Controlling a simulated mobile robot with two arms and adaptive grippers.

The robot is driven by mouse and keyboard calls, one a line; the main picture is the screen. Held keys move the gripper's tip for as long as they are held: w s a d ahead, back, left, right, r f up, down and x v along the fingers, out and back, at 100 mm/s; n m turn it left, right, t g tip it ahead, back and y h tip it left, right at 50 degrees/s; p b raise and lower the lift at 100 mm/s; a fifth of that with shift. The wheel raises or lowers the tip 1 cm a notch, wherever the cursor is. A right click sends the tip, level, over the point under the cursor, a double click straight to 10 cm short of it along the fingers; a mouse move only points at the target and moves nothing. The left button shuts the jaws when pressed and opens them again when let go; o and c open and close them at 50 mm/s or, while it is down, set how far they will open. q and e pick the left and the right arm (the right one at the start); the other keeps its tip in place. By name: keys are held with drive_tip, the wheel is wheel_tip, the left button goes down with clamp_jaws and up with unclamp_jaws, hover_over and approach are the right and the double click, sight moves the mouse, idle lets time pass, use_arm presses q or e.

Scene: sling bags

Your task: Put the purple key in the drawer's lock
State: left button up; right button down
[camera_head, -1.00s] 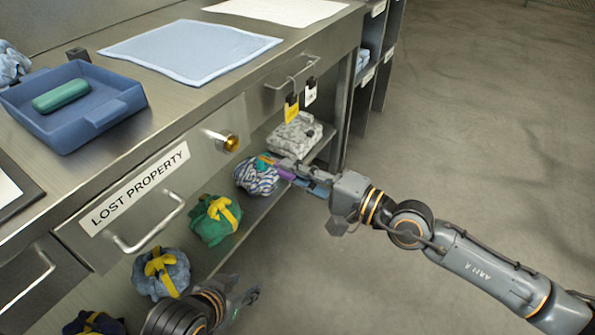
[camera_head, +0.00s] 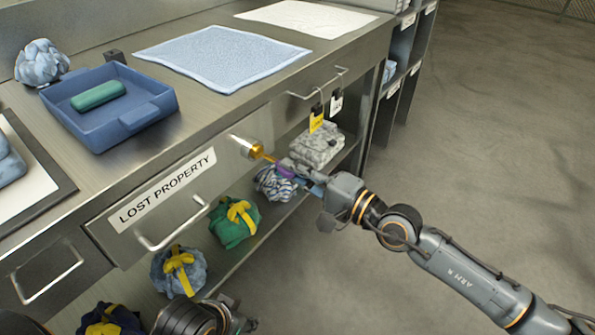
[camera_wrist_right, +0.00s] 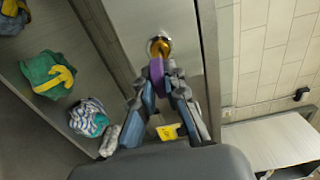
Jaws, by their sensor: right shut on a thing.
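The drawer's lock (camera_head: 252,150) is a gold cylinder sticking out of the steel front of the "LOST PROPERTY" drawer (camera_head: 150,198); it also shows in the right wrist view (camera_wrist_right: 160,47). My right gripper (camera_head: 289,168) is shut on the purple key (camera_wrist_right: 157,70), whose gold shaft points at the lock. The shaft tip is at the lock's face; I cannot tell whether it is inside. The key's purple head also shows in the head view (camera_head: 283,172), partly hidden by the fingers. My left gripper (camera_head: 236,318) is at the bottom edge, partly cut off, away from the key.
Yellow and white tags (camera_head: 316,118) hang from the handle right of the lock. Tied cloth bundles (camera_head: 234,222) and a folded grey cloth (camera_head: 317,147) lie on the shelf below. A blue tray (camera_head: 150,118) stands on the counter. The floor at right is clear.

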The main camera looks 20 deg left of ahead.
use_arm(q)
drive_tip(key=shift+w, duration=0.1)
idle(0.5)
drive_tip(key=shift+w+r, duration=0.1)
drive_tip(key=shift+w, duration=0.1)
drive_tip(key=shift+w+d, duration=0.15)
drive_tip(key=shift+w, duration=0.05)
idle(0.4)
drive_tip(key=shift+w+r+t, duration=0.15)
drive_tip(key=shift+w+t, duration=0.15)
drive_tip(key=shift+t, duration=0.1)
drive_tip(key=shift+d, duration=0.1)
idle(0.4)
drive_tip(key=shift+w, duration=0.15)
drive_tip(key=shift+d, duration=0.1)
use_arm(e)
drive_tip(key=shift+a, duration=0.1)
use_arm(q)
drive_tip(key=shift+w+r, duration=0.15)
drive_tip(key=shift+w, duration=0.1)
use_arm(e)
drive_tip(key=shift+w+a, duration=0.15)
drive_tip(key=shift+a, duration=0.15)
